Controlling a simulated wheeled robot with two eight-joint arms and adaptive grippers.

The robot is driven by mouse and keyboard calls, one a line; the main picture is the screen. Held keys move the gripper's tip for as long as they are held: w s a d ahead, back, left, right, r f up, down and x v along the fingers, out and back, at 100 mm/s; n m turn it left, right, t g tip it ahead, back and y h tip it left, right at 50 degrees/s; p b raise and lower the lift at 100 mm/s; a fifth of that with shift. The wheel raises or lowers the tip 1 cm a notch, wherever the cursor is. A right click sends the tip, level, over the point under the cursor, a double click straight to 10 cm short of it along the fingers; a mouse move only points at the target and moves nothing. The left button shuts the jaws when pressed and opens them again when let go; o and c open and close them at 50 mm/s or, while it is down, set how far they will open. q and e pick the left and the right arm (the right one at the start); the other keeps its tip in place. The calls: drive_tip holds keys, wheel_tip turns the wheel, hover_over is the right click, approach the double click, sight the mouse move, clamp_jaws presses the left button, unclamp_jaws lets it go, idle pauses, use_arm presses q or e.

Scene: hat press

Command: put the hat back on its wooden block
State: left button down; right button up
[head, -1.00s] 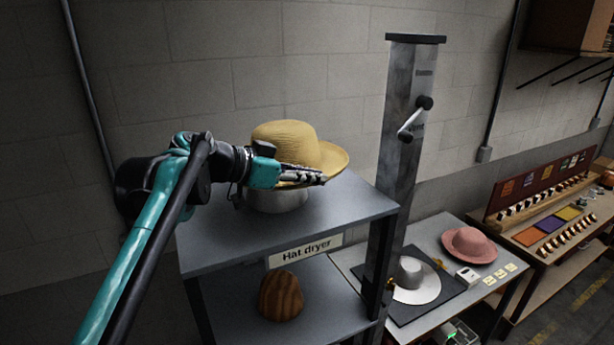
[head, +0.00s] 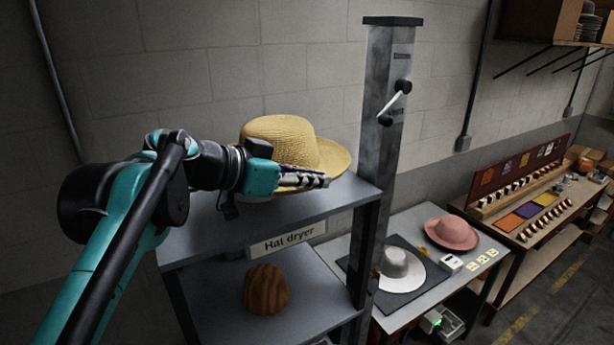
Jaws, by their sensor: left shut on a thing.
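The straw-yellow hat (head: 280,143) is at the upper shelf of the hat dryer, crown up, with its brim flaring to the right. My left gripper (head: 312,181) is shut on the near side of the hat's brim. The gripper and wrist hide part of the brim, and I cannot tell whether the hat touches anything below. The striped brown wooden block (head: 266,290), rounded like a head, stands on the lower shelf, below the hat. My right gripper is out of view.
The hat dryer's upper shelf (head: 225,235) carries a "Hat dryer" label (head: 287,239). A tall metal post (head: 385,130) with a crank (head: 397,102) stands right of it.

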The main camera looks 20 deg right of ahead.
use_arm(q)
drive_tip(key=s+b, duration=0.1)
drive_tip(key=s, duration=0.7)
drive_tip(key=shift+d+b, duration=0.35)
drive_tip(key=shift+b, duration=0.05)
drive_tip(key=shift+s, duration=0.1)
